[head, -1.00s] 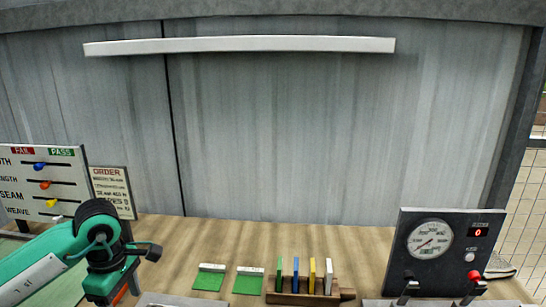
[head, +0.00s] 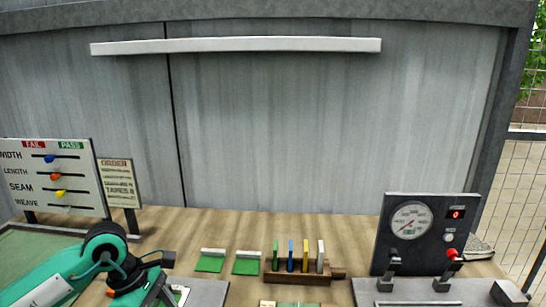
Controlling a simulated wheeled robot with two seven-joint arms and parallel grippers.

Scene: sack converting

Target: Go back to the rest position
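My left arm (head: 55,282) comes in from the lower left, in green and black. Its wrist lies low over the left part of the bench, and the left gripper's fingers cannot be made out clearly. No part of my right arm or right gripper shows.
On the wooden bench (head: 200,228) stand a fail/pass board (head: 60,178), an order card (head: 118,182), two green pads (head: 210,262), a wooden rack (head: 300,278) with several coloured pieces, and a gauge box (head: 425,230) reading 0. A grey wall stands behind.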

